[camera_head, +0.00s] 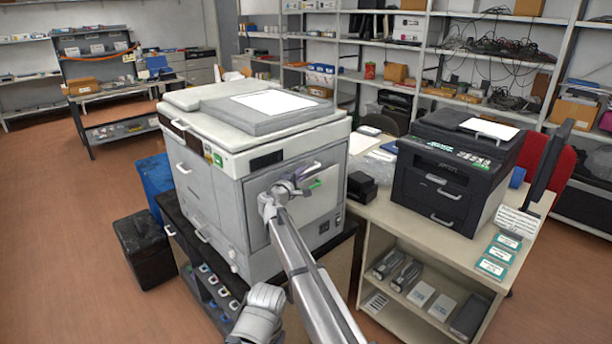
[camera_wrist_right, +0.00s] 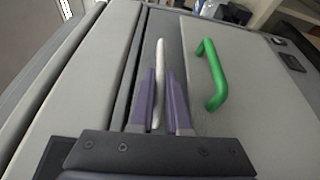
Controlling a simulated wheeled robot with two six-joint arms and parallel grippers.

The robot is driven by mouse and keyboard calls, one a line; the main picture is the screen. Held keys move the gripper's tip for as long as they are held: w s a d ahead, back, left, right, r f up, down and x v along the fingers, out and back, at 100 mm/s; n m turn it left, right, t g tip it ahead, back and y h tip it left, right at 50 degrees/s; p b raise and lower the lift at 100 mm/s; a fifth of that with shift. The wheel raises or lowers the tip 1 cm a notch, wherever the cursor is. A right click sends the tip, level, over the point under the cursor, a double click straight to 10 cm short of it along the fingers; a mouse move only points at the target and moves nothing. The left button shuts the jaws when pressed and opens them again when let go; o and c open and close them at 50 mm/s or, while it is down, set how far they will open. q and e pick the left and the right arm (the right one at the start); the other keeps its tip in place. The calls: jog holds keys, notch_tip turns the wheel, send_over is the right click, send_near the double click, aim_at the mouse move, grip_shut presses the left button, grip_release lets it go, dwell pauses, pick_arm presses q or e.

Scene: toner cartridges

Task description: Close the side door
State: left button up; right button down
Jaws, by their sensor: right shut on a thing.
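The large white copier (camera_head: 215,165) stands at the centre of the head view. Its side door (camera_head: 290,235) is a pale grey panel on the face toward me, and it fills the right of the wrist view (camera_wrist_right: 255,115). The door looks nearly flush; I cannot tell if it is fully shut. My right gripper (camera_head: 300,183) is at the door's upper part. In the right wrist view its purple fingers (camera_wrist_right: 160,76) are shut on a white bar handle (camera_wrist_right: 159,53). A green handle (camera_wrist_right: 213,75) sits to the right, apart from the fingers.
A black printer (camera_head: 450,170) stands on the table right of the copier. A black bin (camera_head: 142,248) and a blue bin (camera_head: 155,176) stand on the floor at left. Open floor lies at the left. Shelves line the back.

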jog(key=shift+w+a, duration=0.15)
jog(key=shift+w, duration=0.05)
dwell(0.4)
jog(key=c, duration=0.9)
grip_release()
